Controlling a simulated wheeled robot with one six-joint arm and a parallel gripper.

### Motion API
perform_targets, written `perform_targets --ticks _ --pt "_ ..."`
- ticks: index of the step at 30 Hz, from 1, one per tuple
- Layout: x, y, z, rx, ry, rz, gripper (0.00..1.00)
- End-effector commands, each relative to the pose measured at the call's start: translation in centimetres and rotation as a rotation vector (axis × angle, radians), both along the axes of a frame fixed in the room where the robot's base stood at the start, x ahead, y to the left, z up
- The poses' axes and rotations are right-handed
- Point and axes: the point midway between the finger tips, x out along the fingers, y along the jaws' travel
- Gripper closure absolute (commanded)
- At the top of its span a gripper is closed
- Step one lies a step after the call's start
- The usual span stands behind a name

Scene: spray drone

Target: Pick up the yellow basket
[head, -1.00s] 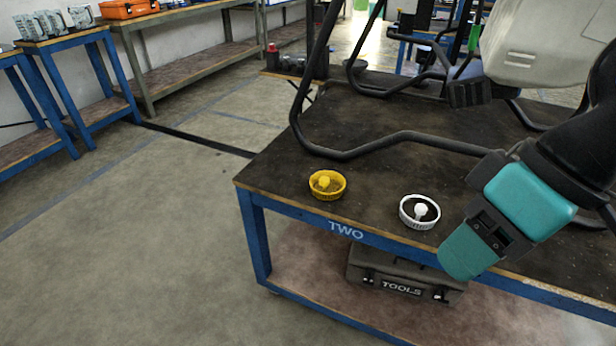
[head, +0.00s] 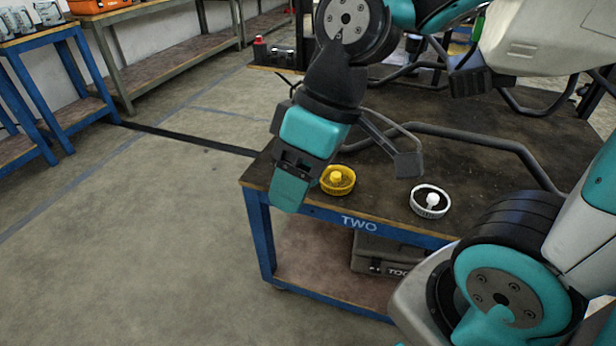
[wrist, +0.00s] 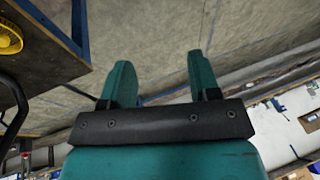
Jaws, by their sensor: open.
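The yellow basket (head: 338,180) is a small round tub with a knob in its middle. It sits on the dark top of the table marked TWO (head: 450,125), near its front left corner. It also shows at the top left edge of the wrist view (wrist: 9,38), partly cut off. My gripper (head: 289,195) is just left of the basket in the head view and seems to be above the table's edge. In the wrist view its two teal fingers (wrist: 163,80) are apart with nothing between them.
A white basket (head: 429,201) stands right of the yellow one. The black tube frame (head: 480,140) of the drone lies behind them on the table. A tool case (head: 385,254) sits on the lower shelf. Open floor (head: 130,240) lies to the left.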

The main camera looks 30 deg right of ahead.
Motion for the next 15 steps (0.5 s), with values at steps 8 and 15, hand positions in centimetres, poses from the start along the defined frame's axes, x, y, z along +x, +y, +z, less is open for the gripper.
perform_targets --ticks 8,15 --pt "11.5 -13.8 -1.3 -0.036 -0.168 -0.004 0.44" --pt "12.9 -23.6 -5.0 -0.110 -0.264 0.033 0.44"
